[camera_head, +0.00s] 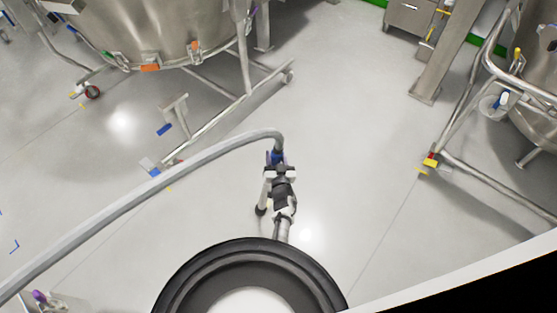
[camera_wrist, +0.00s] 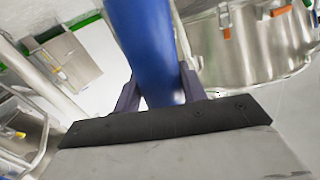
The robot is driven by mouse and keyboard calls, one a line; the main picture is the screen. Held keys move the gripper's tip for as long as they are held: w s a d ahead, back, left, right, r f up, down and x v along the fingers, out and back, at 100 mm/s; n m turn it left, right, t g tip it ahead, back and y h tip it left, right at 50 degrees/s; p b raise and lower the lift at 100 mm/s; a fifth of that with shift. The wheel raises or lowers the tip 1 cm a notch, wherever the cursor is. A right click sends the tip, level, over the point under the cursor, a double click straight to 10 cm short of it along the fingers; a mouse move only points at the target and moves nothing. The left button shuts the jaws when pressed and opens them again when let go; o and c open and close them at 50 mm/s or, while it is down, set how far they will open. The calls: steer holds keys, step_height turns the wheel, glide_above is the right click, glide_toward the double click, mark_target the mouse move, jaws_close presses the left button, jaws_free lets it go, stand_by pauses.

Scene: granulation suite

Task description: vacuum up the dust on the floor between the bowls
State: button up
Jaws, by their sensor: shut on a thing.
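My gripper (camera_head: 277,166) is over the floor between the two steel bowls. It is shut on a blue vacuum handle (camera_wrist: 150,50), which stands between both fingers in the wrist view. A grey hose (camera_head: 150,184) runs from the lower left up to this handle. My arm hides most of the tool below it, so I cannot tell where its nozzle is. One large steel bowl (camera_head: 150,30) stands at the upper left, the other (camera_head: 540,120) at the right edge. No dust can be made out on the pale floor (camera_head: 350,130); bright spots look like reflections.
The right bowl's frame (camera_head: 490,185) and a steel post (camera_head: 440,60) bound the right side. A steel cabinet (camera_head: 408,15) is at the back. The floor between is open.

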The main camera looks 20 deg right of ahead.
steer(key=w+a+b, duration=0.4)
steer(key=w+b, duration=0.1)
steer(key=w, duration=0.1)
steer(key=shift+w+a, duration=0.3)
steer(key=shift+a, duration=0.05)
steer(key=shift+r, duration=0.1)
stand_by(0.4)
steer(key=shift+w+d, duration=0.4)
steer(key=shift+d, duration=0.2)
steer(key=shift+w+d, duration=0.4)
steer(key=shift+d, duration=0.2)
steer(key=shift+d+p, duration=0.1)
steer(key=shift+p, duration=0.2)
steer(key=s+d+p, duration=0.8)
steer(key=s+d, duration=0.2)
steer(key=s, duration=0.3)
steer(key=shift+s+p, duration=0.3)
steer(key=shift+s, duration=0.1)
stand_by(0.4)
